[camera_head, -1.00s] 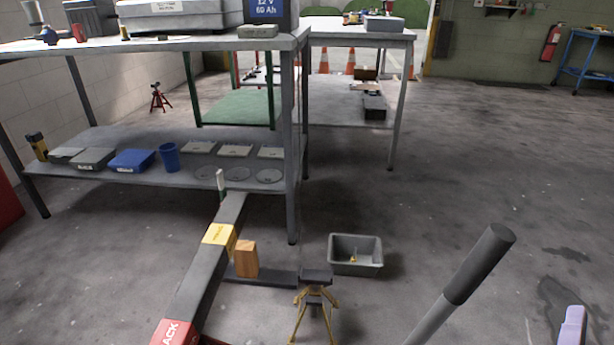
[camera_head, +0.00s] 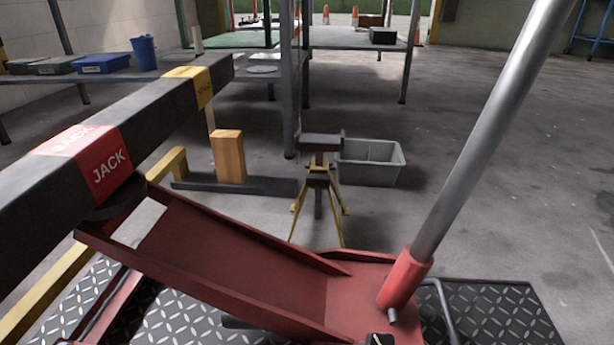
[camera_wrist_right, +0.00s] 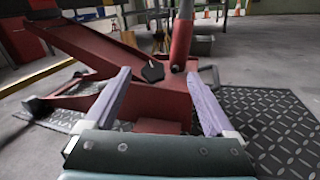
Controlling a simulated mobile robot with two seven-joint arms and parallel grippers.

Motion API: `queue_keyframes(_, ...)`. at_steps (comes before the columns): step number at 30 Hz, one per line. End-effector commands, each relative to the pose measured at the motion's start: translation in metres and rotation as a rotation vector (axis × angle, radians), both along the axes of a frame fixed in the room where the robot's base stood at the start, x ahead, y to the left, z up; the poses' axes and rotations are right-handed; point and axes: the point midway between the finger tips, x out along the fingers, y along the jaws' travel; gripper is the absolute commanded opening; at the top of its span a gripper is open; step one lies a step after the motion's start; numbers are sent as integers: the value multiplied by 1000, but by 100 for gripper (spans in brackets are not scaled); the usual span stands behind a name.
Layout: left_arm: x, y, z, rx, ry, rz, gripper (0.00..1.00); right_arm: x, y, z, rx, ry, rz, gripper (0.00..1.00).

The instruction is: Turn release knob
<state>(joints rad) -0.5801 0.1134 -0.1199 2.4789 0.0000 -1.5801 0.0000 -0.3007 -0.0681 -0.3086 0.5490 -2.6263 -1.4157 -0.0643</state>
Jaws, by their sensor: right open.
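The black release knob (camera_wrist_right: 153,70) sits on the red floor jack (camera_wrist_right: 145,100), near the base of its handle. In the head view only the knob's top (camera_head: 379,340) shows at the bottom edge, on the red jack body (camera_head: 230,265). My right gripper (camera_wrist_right: 158,76) is open, with its two pale purple fingers spread. In the right wrist view the knob appears between the fingertips, apart from both; the depth between them is hard to judge. My right gripper does not show in the head view. My left gripper is in neither view.
The jack's grey handle (camera_head: 490,130) rises at the right from a red socket (camera_head: 405,283). A dark beam labelled JACK (camera_head: 40,215) lies above the jack's left end. A yellow stand (camera_head: 318,180), wooden block (camera_head: 229,157) and grey bin (camera_head: 372,163) stand beyond. Diamond plate (camera_head: 490,310) lies underneath.

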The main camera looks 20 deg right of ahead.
Motion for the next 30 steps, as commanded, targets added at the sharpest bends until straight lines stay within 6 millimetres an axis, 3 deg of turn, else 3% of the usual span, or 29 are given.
queue_keyframes(1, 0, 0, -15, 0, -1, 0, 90, -1, 4, -17, -6, 9, 21, 89)
queue_keyframes(4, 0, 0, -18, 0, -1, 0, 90, 0, 9, -22, -13, 17, 44, 89)
queue_keyframes(8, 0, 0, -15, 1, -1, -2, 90, 13, 8, -20, -14, 16, 49, 89)
queue_keyframes(21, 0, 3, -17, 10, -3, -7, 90, 86, -7, -21, -13, 16, 47, 89)
queue_keyframes(30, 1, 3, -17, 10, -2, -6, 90, 95, -9, -21, -14, 18, 48, 89)
